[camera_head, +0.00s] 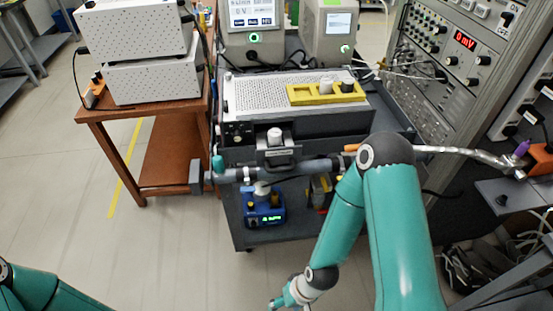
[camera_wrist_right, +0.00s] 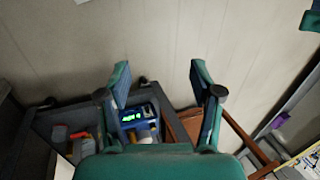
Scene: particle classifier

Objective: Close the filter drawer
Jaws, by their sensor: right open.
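A grey instrument with a perforated top (camera_head: 275,95) stands on the dark cart in the head view. A small dark drawer-like part (camera_head: 278,157) with a handle juts from its front, with a white cylinder (camera_head: 275,136) at it. It looks pulled out, though how far is hard to tell. My right gripper (camera_wrist_right: 160,84) is open and empty in the right wrist view, above the lower cart shelf and floor. In the head view only its edge shows at the bottom, well below and apart from the drawer. My left gripper is out of view; only its arm shows at bottom left.
A grey pipe (camera_head: 290,171) crosses the cart's front just below the drawer. A blue device (camera_head: 264,207) with a green display sits on the lower shelf. A yellow holder (camera_head: 325,93) lies on the instrument. A brown table (camera_head: 150,110) stands left; floor in front is clear.

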